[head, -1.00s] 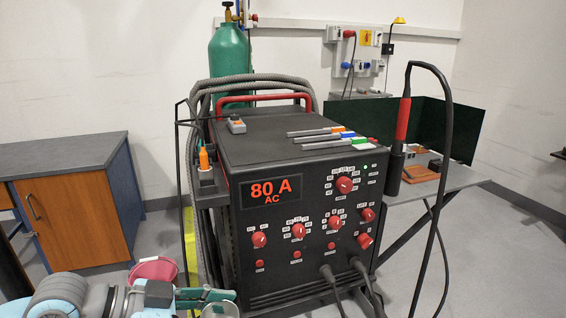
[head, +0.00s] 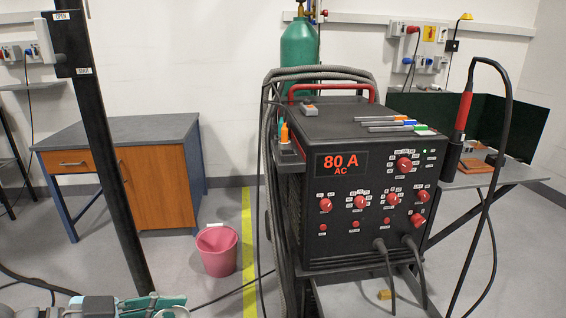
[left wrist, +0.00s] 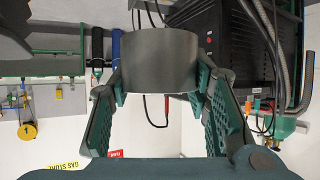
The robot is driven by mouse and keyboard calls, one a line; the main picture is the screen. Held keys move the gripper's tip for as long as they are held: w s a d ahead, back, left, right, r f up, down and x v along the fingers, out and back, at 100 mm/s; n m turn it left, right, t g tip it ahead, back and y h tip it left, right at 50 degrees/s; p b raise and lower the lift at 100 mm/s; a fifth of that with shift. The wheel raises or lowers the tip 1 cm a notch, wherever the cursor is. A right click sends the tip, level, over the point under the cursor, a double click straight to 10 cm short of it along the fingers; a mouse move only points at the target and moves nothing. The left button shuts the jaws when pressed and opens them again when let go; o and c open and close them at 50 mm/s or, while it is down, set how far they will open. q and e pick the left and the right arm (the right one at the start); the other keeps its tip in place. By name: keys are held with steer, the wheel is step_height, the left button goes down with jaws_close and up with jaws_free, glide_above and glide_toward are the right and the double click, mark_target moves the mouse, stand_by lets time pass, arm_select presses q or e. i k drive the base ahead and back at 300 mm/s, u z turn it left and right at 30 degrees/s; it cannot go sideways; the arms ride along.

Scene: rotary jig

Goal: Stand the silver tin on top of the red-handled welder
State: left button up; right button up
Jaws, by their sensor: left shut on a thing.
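The red-handled welder (head: 345,185) is a black box with red knobs and an "80 A AC" display, right of centre in the head view. Its red handle (head: 331,87) runs along the back of the top. The silver tin (left wrist: 158,62) is a grey cylinder in the left wrist view. My left gripper (left wrist: 158,88) is shut on it, a finger on each side. In the head view, my left gripper (head: 152,303) is at the bottom left edge, away from the welder, and the tin is mostly cut off. My right gripper is not in view.
A torch (head: 462,118) with a cable stands at right. A dark post (head: 105,150), pink bucket (head: 216,250) and desk (head: 155,180) are at left.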

mark_target(333, 129)
steer(key=u, duration=0.7)
steer(key=i, duration=0.9)
steer(key=z, duration=0.8)
